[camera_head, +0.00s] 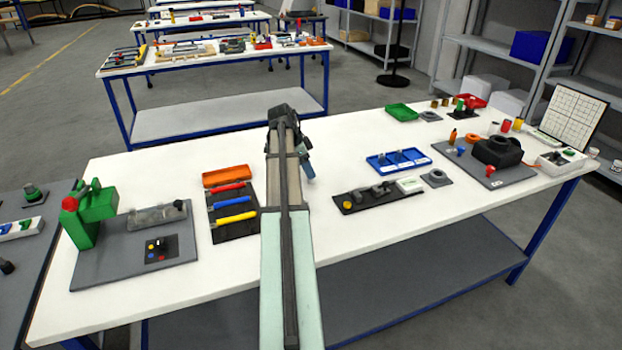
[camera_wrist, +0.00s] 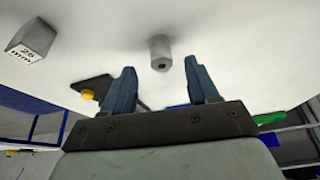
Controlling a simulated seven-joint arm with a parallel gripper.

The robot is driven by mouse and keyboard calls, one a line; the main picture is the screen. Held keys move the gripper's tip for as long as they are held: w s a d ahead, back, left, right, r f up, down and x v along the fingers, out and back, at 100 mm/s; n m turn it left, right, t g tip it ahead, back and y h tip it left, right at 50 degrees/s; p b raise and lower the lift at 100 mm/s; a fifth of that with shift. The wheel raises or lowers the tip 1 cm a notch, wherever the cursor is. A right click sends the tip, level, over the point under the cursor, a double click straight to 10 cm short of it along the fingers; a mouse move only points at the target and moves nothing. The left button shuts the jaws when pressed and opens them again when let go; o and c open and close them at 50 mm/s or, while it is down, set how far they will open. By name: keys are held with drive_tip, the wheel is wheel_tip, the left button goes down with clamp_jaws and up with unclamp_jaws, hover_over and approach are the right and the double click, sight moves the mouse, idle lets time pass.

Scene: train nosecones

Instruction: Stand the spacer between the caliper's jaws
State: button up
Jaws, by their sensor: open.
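My gripper (camera_wrist: 161,86) is open, its two dark blue fingers apart. A short grey cylinder with a dark hole in its end (camera_wrist: 160,53), which looks like the spacer, shows between and beyond the fingertips; I see no contact. In the head view my gripper (camera_head: 306,166) is low over the white table, mostly behind my arm, and I cannot make out the cylinder there. The black plate with a yellow knob and grey parts (camera_head: 381,194) to its right seems to be the caliper. Its knobbed end (camera_wrist: 91,90) shows in the wrist view, partly behind a finger.
A grey block marked "26 mm" (camera_wrist: 30,40) stands at the wrist view's upper left. A blue tray (camera_head: 398,160) lies behind the black plate. Screwdrivers on a dark mat (camera_head: 232,230) and an orange bin (camera_head: 226,175) lie left of my arm. Table is clear at front right.

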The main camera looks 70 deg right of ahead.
drive_tip(key=shift+x, duration=1.85)
drive_tip(key=shift+d, duration=0.15)
clamp_jaws()
drive_tip(key=shift+r, duration=0.1)
